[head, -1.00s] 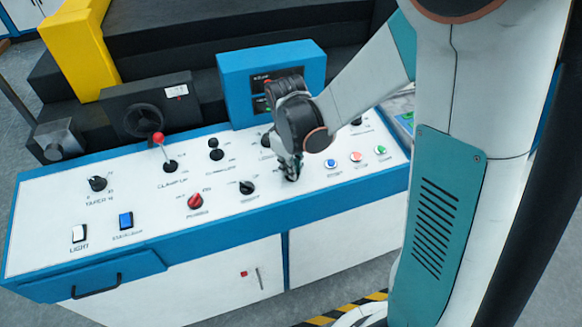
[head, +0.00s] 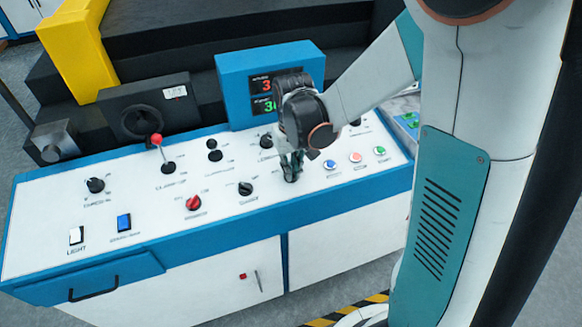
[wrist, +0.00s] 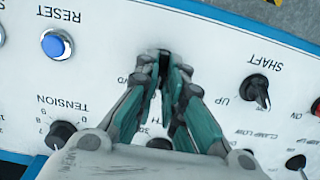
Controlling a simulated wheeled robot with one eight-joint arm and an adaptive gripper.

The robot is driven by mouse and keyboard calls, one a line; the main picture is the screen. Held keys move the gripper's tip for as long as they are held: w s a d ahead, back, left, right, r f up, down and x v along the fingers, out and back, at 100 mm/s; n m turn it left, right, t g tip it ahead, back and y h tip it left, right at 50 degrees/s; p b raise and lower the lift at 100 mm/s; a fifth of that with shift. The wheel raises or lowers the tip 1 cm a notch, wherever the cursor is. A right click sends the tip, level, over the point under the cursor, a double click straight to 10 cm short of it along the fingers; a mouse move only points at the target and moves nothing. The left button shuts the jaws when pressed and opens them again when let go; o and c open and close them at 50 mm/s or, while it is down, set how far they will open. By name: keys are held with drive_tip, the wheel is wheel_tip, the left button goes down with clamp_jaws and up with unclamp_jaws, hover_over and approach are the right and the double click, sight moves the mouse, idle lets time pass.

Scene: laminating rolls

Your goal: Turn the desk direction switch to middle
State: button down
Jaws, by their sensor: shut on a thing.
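My gripper (head: 291,178) points down at the front part of the white desk panel (head: 110,200), between the black and coloured controls. In the wrist view its teal-padded fingers (wrist: 165,62) are closed together around a small dark knob, which I take as the direction switch. The fingers hide nearly all of this knob, so its pointer angle cannot be read. Part of a label, ending in "WD", shows just left of the fingertips.
A blue RESET button (wrist: 56,44), TENSION knob (wrist: 64,135) and SHAFT knob (wrist: 256,91) surround the gripper. In the head view, a red-topped lever (head: 157,140) and blue display box (head: 234,88) stand farther back. A red knob (head: 193,203) sits left.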

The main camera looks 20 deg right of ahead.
drive_tip(key=shift+s+f, duration=0.1)
drive_tip(key=shift+s, duration=0.05)
drive_tip(key=c, duration=1.7)
unclamp_jaws()
wheel_tip(320, 180, up, 12)
drive_tip(key=shift+s, duration=0.25)
drive_tip(key=s+r+t, duration=0.4)
drive_tip(key=s+t, duration=0.2)
drive_tip(key=s, duration=0.8)
drive_tip(key=shift+s+r+t, duration=0.2)
drive_tip(key=shift+s+t, duration=0.1)
